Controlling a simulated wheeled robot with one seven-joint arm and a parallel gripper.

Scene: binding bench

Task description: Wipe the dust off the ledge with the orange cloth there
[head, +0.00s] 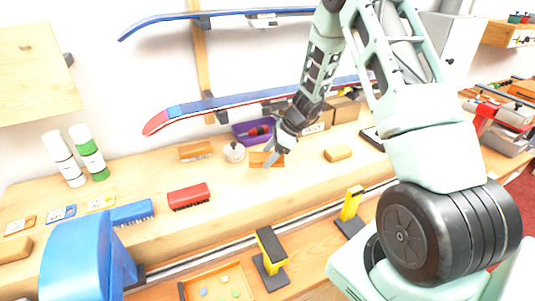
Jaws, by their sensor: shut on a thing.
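My gripper (279,148) is low over the back part of the pale wooden ledge (235,188). It is shut on a small flat orange piece (259,160), which looks like the orange cloth. The fingers hide part of the cloth, and I cannot tell whether it touches the ledge. Dust is too fine to make out at this size.
A red brush (189,196), a small pale round pot (234,152), an orange-brown block (195,150) and a tan block (338,153) stand around my gripper. A purple bin (253,131) is behind. Yellow-black clamps (270,250) stand in front. Skis (240,100) hang above.

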